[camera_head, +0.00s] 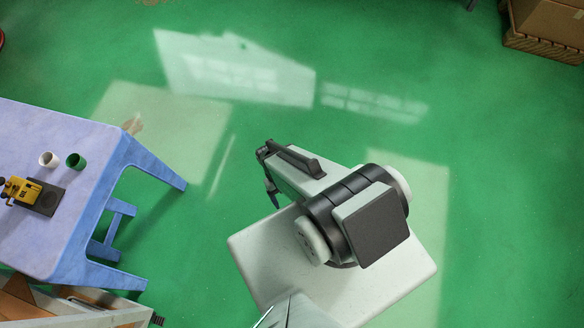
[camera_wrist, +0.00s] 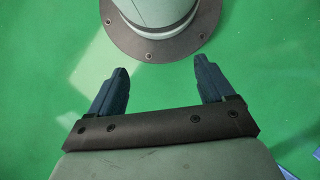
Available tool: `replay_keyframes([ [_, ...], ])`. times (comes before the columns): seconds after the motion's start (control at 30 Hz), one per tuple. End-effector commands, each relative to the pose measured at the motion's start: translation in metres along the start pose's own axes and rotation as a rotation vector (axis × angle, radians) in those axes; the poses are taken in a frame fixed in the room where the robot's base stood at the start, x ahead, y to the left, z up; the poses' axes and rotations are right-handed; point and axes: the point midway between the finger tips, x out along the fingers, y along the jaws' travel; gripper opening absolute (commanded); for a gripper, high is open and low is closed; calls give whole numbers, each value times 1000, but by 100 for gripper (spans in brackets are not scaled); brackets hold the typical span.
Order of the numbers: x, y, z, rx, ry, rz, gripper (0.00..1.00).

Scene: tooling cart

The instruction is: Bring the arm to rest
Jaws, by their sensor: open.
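My arm is folded over my own pale base plate in the head view. My gripper (camera_head: 267,172) is at the upper left end of the arm, seen edge-on and partly hidden by its own body. In the wrist view my gripper (camera_wrist: 165,70) shows two dark blue fingers spread wide apart with nothing between them. Beyond the fingertips are the green floor and a round bolted flange with a pale column, which looks like part of my own body. The gripper is over open floor, apart from the table.
A pale blue table (camera_head: 75,135) stands at the left. On it are a white cup (camera_head: 48,159), a green cup (camera_head: 75,161) and a yellow device (camera_head: 30,192) on a dark plate. Cardboard boxes (camera_head: 548,24) sit at the upper right. The green floor (camera_head: 330,135) between is clear.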

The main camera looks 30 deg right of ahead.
Motion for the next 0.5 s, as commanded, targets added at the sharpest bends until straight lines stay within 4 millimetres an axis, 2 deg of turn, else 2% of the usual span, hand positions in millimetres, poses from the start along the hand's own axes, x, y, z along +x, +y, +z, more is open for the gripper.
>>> replay_keyframes([
  [0.03, 6, 3, 13, 19, -13, -7, 82],
  [0.17, 14, 7, 27, 46, -31, -15, 82],
  [0.5, 16, 8, 29, 54, -36, -18, 82],
])
